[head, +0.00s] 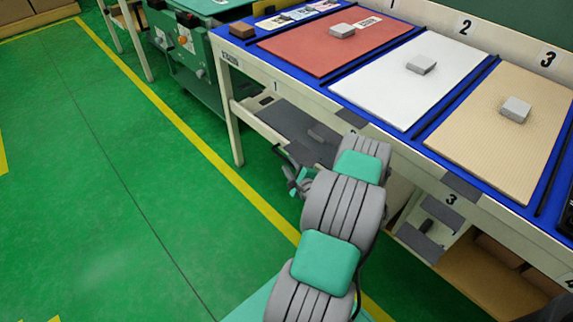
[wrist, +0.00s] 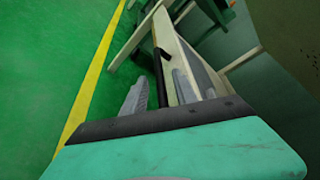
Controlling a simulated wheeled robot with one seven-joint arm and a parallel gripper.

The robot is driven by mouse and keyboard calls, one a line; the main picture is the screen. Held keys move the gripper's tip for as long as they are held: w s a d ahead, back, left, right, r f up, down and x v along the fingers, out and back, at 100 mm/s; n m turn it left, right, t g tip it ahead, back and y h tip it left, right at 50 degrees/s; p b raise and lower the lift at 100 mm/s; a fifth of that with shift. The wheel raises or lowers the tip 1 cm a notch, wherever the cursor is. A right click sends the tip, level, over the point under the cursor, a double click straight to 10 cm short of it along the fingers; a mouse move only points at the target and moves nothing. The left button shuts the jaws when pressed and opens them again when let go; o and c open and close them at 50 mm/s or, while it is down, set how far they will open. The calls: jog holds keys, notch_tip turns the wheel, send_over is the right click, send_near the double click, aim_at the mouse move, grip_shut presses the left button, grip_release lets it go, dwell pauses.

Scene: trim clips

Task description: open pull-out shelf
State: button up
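The pull-out shelf (head: 278,122) is a low board with a dark grey top and a cream front edge, under the bench below label 1. A black bar handle (head: 281,151) is on its front, partly hidden by my gripper in the head view. The handle (wrist: 160,72) also shows in the wrist view, beside a cream board. My gripper (head: 297,180) is at the shelf front, partly hidden by my arm. In the wrist view its grey fingers (wrist: 160,88) stand apart, one on each side of the handle, with gaps visible. Contact is not clear.
The blue workbench (head: 328,88) carries red, white and tan mats with grey blocks. A bench leg (head: 232,125) stands left of the shelf. A green machine (head: 190,50) is at the back. Green floor (head: 110,200) with a yellow line is clear on the left.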

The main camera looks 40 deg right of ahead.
aim_at(288, 163)
jog(key=x, duration=0.3)
jog(key=shift+w, duration=0.1)
jog(key=shift+c, duration=0.3)
grip_shut()
dwell(1.0)
